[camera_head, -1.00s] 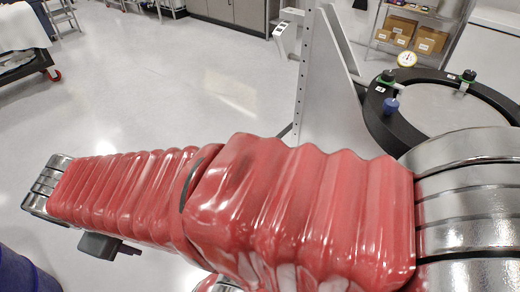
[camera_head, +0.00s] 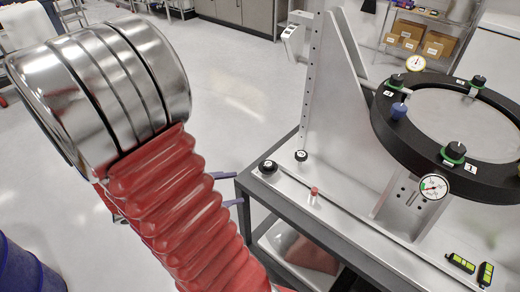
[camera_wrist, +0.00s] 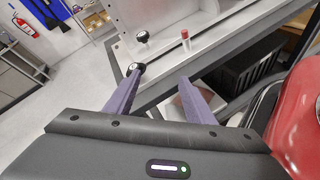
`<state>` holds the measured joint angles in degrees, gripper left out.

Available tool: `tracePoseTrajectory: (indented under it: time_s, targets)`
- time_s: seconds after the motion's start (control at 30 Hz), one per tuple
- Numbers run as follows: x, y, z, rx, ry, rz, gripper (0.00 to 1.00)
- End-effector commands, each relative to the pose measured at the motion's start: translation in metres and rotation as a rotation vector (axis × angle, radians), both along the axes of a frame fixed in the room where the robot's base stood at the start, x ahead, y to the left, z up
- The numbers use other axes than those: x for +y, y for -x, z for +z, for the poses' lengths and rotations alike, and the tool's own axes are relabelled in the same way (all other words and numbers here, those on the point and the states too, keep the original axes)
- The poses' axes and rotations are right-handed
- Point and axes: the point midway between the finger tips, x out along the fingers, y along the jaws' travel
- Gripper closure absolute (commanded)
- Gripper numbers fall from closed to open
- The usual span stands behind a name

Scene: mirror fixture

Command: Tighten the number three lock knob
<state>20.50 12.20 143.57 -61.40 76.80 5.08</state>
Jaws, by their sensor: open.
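A black mirror ring (camera_head: 385,125) stands at the right of the head view. It carries several black lock knobs with green collars: one at the near edge (camera_head: 455,152) beside a tag that seems to read 1, one at the far left (camera_head: 391,79), and one at the far side (camera_head: 477,82). The number tag at the far-side knob is too small to read surely. My gripper (camera_head: 238,187) is open and empty at the bench's left edge, well away from the ring. Its two purple fingers also show apart in the wrist view (camera_wrist: 160,76). The ring is not seen there.
Two black knobs (camera_head: 267,167) (camera_head: 300,155) and a small red-topped piece (camera_head: 314,192) stand on the bench edge (camera_head: 345,243). A tall grey bracket (camera_head: 325,85) rises left of the ring. Dial gauges (camera_head: 433,187) (camera_head: 415,63) and a blue knob (camera_head: 398,110) sit on the ring.

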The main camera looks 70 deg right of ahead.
Motion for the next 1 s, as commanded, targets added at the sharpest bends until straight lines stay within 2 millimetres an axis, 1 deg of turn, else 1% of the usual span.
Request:
tracePoseTrajectory:
  time_s: [0.1,0.37,0.6,0.8,1.0]
  targets:
    - [-0.019,0.007,-0.007,0.120,0.026,0.037,0.51]
    - [-0.056,0.014,-0.025,0.349,0.065,0.146,0.51]
    - [-0.083,0.016,-0.052,0.528,0.072,0.270,0.51]
    - [-0.096,0.016,-0.073,0.614,0.067,0.354,0.51]
    - [-0.098,0.015,-0.078,0.633,0.066,0.377,0.51]
